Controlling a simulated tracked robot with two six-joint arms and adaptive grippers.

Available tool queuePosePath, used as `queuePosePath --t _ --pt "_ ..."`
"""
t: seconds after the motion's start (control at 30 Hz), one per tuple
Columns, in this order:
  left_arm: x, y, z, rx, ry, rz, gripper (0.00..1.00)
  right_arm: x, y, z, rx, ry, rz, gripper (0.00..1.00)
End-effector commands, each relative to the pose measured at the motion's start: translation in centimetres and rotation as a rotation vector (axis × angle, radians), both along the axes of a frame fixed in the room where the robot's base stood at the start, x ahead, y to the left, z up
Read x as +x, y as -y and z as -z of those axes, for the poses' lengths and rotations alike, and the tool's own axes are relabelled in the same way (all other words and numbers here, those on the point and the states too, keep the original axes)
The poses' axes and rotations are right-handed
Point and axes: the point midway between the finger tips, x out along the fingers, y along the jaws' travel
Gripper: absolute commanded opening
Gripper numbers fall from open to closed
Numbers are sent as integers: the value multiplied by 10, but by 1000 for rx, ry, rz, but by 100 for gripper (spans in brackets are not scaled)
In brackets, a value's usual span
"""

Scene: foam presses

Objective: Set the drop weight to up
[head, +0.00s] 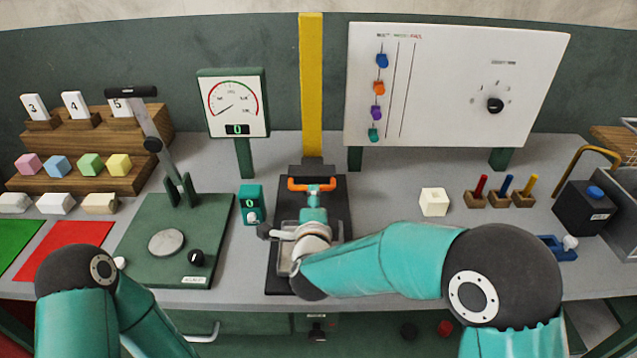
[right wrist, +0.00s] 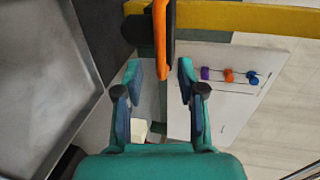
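The drop weight is a dark block (head: 312,171) at the foot of a yellow upright post (head: 311,90), with an orange handle (head: 297,184) across its front. My right gripper (head: 314,191) is at the handle, seen from behind in the head view. In the right wrist view the gripper (right wrist: 160,72) has its two fingers apart. The end of the orange handle (right wrist: 161,40) lies between the fingertips, with gaps on both sides. The post (right wrist: 240,18) crosses the top there. My left gripper is outside the view; only part of its arm shows.
A green lever press (head: 140,235) stands left of the post, with a small teal counter box (head: 251,203) between. A white cube (head: 433,202) and a white board (head: 450,85) are to the right. A dial gauge (head: 235,105) is behind.

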Motion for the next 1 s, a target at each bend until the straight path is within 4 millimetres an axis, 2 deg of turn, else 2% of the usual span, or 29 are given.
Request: queuePosePath --t 0.1,0.3,0.5,0.77,1.0 --pt "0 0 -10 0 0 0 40 24 0 4 -1 -2 2 39" --pt "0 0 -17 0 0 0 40 52 -1 10 -1 0 0 39" --pt "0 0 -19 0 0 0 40 62 -1 13 0 -1 -1 39" --pt "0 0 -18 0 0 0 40 62 -1 14 -1 0 -1 39" --pt "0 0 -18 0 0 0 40 62 -1 13 -1 -1 -2 0"
